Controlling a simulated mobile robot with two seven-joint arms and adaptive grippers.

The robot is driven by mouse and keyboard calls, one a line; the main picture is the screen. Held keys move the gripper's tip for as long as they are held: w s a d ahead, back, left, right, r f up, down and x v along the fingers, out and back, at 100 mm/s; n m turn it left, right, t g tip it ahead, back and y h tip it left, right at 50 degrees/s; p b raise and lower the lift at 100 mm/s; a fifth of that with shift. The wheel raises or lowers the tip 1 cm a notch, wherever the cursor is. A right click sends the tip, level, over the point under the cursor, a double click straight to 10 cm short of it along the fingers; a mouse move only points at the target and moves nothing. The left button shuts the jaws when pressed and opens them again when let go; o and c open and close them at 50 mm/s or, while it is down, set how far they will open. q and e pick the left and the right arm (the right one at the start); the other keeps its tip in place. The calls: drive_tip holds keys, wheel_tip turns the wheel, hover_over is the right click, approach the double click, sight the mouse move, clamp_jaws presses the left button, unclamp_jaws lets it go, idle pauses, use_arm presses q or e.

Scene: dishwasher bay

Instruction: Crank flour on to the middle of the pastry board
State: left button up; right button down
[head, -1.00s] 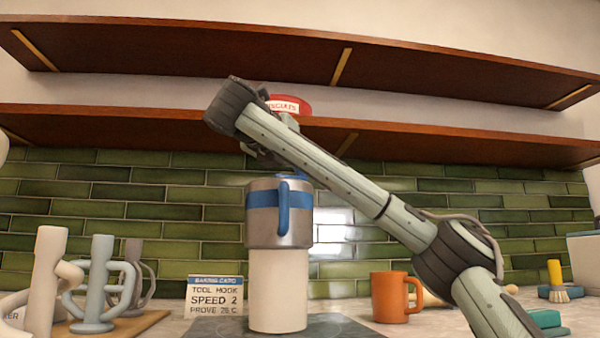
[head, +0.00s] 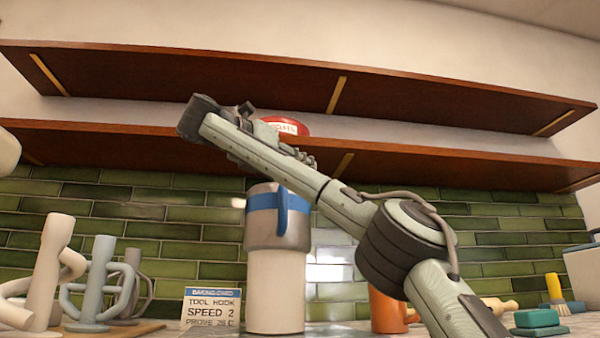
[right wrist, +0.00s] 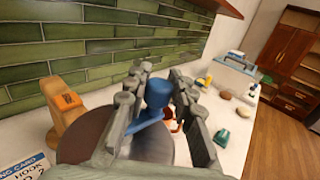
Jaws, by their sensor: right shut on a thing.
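A metal canister (head: 276,232) with a blue band and blue side handle stands upright on a white cylinder (head: 275,292) in the head view. My right arm reaches over it from the right, and its gripper (head: 245,155) is above it, with the fingers mostly hidden behind the arm. In the right wrist view, the right gripper (right wrist: 158,100) is shut on a blue crank knob (right wrist: 157,92), above a dark round surface (right wrist: 90,135). The pastry board cannot be made out in the head view. My left gripper is not in view.
A baking card (head: 211,308) stands left of the cylinder, with pale looped objects (head: 100,285) further left. An orange mug (head: 386,312) is at right, partly behind my arm. A shelf (head: 420,165) hangs above.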

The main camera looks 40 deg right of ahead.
drive_tip(key=shift+f, duration=0.15)
drive_tip(key=c, duration=1.3)
unclamp_jaws()
drive_tip(key=shift+o, duration=0.2)
drive_tip(key=shift+a+r, duration=0.2)
drive_tip(key=shift+a, duration=0.6)
drive_tip(key=shift+s+a, duration=0.25)
drive_tip(key=shift+a, duration=0.5)
drive_tip(key=s+a, duration=0.1)
drive_tip(key=a, duration=0.7)
drive_tip(key=shift+a, duration=0.35)
drive_tip(key=shift+f, duration=0.1)
